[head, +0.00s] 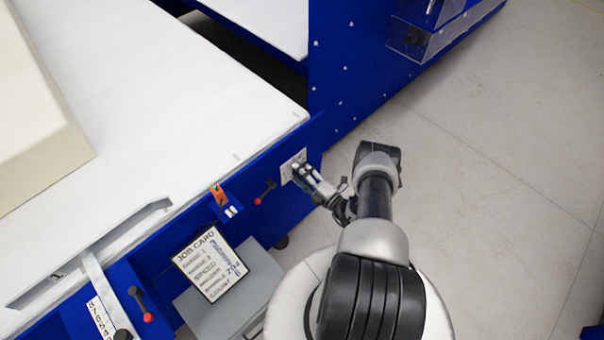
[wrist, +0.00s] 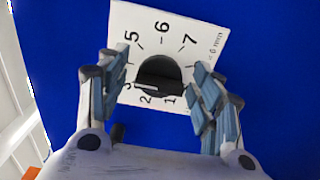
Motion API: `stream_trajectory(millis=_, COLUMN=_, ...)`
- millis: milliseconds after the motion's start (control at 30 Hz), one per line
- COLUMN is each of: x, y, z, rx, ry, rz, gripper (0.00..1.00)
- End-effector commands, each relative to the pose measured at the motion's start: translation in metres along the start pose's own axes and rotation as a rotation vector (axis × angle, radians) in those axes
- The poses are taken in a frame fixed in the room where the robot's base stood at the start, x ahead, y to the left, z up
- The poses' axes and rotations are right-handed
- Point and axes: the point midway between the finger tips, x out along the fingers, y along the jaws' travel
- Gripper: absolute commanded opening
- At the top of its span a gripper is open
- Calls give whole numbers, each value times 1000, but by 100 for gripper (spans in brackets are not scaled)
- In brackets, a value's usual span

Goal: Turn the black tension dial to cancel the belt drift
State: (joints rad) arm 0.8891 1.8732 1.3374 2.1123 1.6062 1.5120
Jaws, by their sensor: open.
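The black tension dial (wrist: 160,72) sits at the middle of a white scale plate (wrist: 150,28) in the wrist view. The printed numbers 1, 2, 3, 5, 6 and 7 show around it; other marks are hidden by the fingers. I cannot clearly read the dial's setting. My gripper (wrist: 158,82) is open, with one finger on each side of the dial, and no clear contact shows. In the head view, my gripper (head: 306,178) is at the white plate (head: 288,170) on the blue side panel, and it hides the dial.
The white belt (head: 190,90) carries a cream foam block (head: 35,100) at the left. A red-tipped lever (head: 265,191) and an orange part (head: 220,196) are left of the plate. A job card (head: 210,264) stands below.

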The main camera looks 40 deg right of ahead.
Motion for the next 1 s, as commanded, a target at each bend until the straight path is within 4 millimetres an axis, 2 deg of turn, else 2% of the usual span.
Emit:
stream_trajectory(millis=167, x=-12, y=0, z=2, rx=0, ry=-4, rz=-1, gripper=60)
stream_trajectory(millis=600, x=-100, y=0, z=2, rx=1, ry=-6, rz=0, gripper=60)
stream_trajectory(millis=800, x=-118, y=0, z=0, rx=1, ry=-2, rz=0, gripper=60)
stream_trajectory(millis=1000, x=-120, y=0, z=0, rx=0, ry=1, rz=0, gripper=60)
